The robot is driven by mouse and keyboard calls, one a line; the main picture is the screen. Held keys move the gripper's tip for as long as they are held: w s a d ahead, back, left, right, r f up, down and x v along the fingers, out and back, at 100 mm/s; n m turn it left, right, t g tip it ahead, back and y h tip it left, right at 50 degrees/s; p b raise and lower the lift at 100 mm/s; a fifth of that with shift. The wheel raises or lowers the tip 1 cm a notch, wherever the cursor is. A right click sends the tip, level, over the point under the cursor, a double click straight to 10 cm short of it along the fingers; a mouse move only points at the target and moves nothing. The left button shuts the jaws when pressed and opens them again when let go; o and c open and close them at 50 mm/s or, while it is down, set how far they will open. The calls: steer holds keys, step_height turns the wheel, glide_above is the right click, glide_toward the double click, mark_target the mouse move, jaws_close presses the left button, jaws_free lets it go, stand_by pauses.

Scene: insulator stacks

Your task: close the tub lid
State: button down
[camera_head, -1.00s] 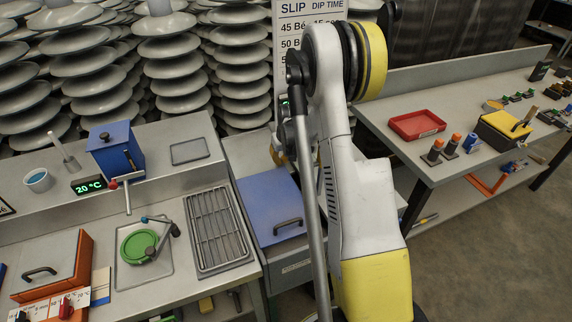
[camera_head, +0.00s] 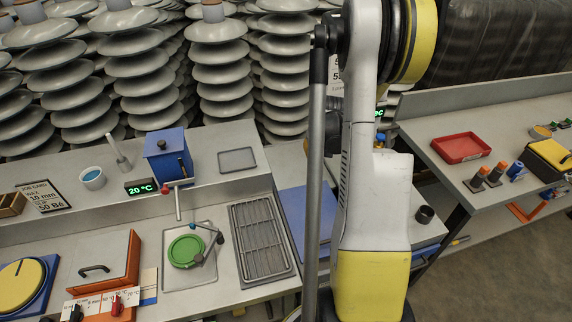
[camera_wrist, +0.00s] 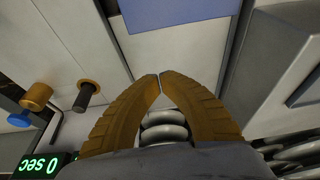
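A flat blue lid (camera_head: 292,212) lies on the middle bench section in the head view, partly hidden behind my arm. Its handle is out of sight, and I cannot tell whether it is fully down. A blue panel (camera_wrist: 180,12), likely this lid, shows at the top of the wrist view, beyond a pale surface. My gripper (camera_wrist: 160,76) shows in the wrist view with its two orange-brown fingers brought together at the tips. Nothing is between the tips, and they are apart from the blue panel. My gripper is hidden in the head view.
In the wrist view, a dark peg (camera_wrist: 86,97) and a brass knob (camera_wrist: 37,96) stand at left, near a "0 sec" display (camera_wrist: 40,163). Insulator stacks (camera_head: 222,70) stand behind.

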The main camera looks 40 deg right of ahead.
mark_target(315, 178)
steer(key=b+x, duration=0.1)
steer(key=x, duration=0.2)
steer(key=b+x, duration=0.1)
steer(key=x, duration=0.2)
steer(key=s+b+x, duration=0.1)
steer(key=x, duration=0.3)
steer(key=shift+d+f+b, duration=0.1)
steer(key=shift+d+b, duration=0.15)
steer(key=shift+b, duration=0.1)
steer(key=s, duration=0.1)
steer(key=s+a, duration=0.1)
steer(key=s+b, duration=0.1)
steer(key=shift+a+r, duration=0.25)
steer(key=shift+a, duration=0.15)
steer(key=shift+s+a, duration=0.15)
steer(key=shift+s, duration=0.1)
